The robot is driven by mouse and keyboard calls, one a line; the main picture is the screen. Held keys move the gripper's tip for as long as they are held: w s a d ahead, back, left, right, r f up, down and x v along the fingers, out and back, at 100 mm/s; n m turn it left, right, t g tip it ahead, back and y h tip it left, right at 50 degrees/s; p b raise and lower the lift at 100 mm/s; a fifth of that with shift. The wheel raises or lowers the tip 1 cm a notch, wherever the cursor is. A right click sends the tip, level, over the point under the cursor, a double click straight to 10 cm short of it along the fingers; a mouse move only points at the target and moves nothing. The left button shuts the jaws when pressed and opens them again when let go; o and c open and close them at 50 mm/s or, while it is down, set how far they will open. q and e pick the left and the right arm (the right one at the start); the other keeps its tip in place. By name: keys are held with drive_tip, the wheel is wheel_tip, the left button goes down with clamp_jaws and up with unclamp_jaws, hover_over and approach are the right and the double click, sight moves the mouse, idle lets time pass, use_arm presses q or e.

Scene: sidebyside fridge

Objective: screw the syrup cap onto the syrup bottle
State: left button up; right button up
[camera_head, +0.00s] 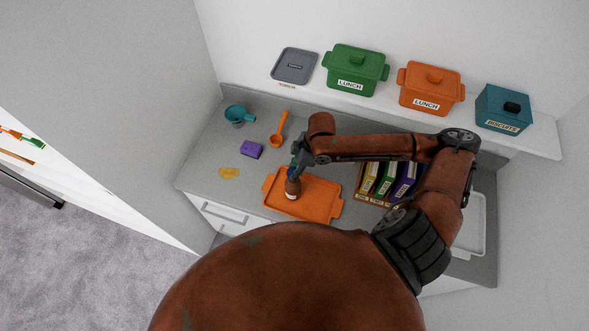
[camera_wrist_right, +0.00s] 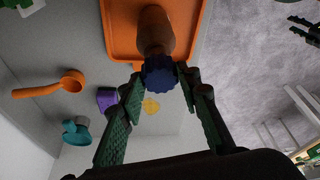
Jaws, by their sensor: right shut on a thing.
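The brown syrup bottle (camera_head: 292,188) stands upright on the orange tray (camera_head: 318,211); it also shows in the right wrist view (camera_wrist_right: 156,30). The dark blue syrup cap (camera_wrist_right: 160,75) is at the bottle's mouth, lined up with its neck. I cannot tell whether its thread is engaged. My right gripper (camera_head: 295,167) is above the bottle, shut on the cap, with a fingertip on either side in the wrist view (camera_wrist_right: 161,80). Dark green finger-like parts at that view's top right edge look like my left gripper (camera_wrist_right: 308,28); its jaw state is unclear.
A purple sponge (camera_head: 251,149), orange ladle (camera_head: 279,129), teal pot (camera_head: 238,115) and yellow patch (camera_head: 229,173) lie left of the tray. A rack of coloured boxes (camera_head: 387,182) stands to its right. Lidded containers (camera_head: 356,69) line the shelf behind. My right arm crosses above the counter.

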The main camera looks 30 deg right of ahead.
drive_tip(key=shift+f+b, duration=0.45)
drive_tip(key=shift+f, duration=1.1)
drive_tip(key=o, duration=0.9)
drive_tip(key=shift+o, duration=0.2)
drive_tip(key=shift+r, duration=0.1)
drive_tip(key=v, duration=1.2)
